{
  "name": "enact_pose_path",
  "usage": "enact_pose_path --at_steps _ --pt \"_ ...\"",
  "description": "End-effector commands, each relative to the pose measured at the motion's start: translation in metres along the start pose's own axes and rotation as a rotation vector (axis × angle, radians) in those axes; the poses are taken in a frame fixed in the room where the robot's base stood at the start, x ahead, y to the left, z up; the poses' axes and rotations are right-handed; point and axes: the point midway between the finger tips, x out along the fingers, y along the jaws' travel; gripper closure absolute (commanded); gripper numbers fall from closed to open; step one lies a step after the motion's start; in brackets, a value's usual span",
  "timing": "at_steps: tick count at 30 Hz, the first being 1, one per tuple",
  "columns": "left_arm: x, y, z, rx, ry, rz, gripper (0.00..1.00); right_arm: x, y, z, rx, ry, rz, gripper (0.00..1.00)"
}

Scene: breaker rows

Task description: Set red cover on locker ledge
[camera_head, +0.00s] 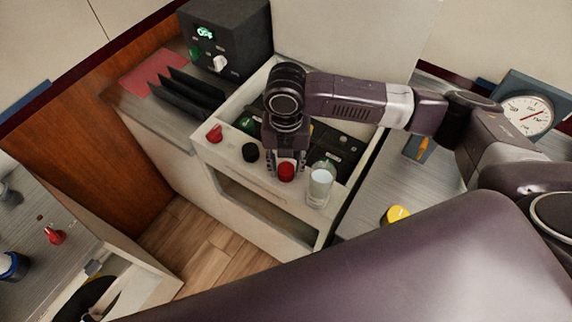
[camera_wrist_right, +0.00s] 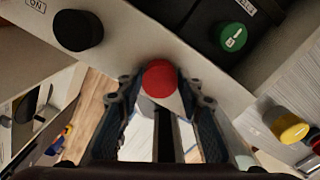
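The red cover (camera_head: 286,172) is a small round cap at the front ledge (camera_head: 232,148) of the pale locker, between a black knob and a white-topped glass-like cylinder. My right gripper (camera_head: 286,168) points down over it, with a finger close on each side. In the right wrist view the red cover (camera_wrist_right: 159,78) sits between the two fingertips (camera_wrist_right: 160,88), which appear to touch its sides. Its underside is hidden, so I cannot tell whether it rests on the ledge. My left gripper is not in view.
On the ledge stand a red knob (camera_head: 214,134), a black knob (camera_head: 250,152) and the clear cylinder (camera_head: 320,184), close to the right gripper. Behind lies a dark panel with green buttons. A yellow knob (camera_head: 397,214) is on the right counter; another red knob (camera_head: 55,236) is at lower left.

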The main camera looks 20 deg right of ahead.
Motion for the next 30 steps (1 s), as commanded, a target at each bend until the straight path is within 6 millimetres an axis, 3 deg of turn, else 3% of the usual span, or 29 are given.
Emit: enact_pose_path --at_steps 3,14,17,30 --pt "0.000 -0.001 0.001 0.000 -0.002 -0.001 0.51 0.000 0.000 0.000 0.000 0.000 0.000 0.52" --pt "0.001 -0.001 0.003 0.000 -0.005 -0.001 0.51 -0.006 0.001 0.001 0.000 -0.002 0.001 0.52" --pt "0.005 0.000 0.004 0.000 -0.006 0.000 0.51 -0.018 0.001 0.001 0.000 -0.003 0.003 0.52" --pt "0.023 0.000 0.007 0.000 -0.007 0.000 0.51 -0.106 0.001 0.001 0.000 -0.003 0.002 0.52"
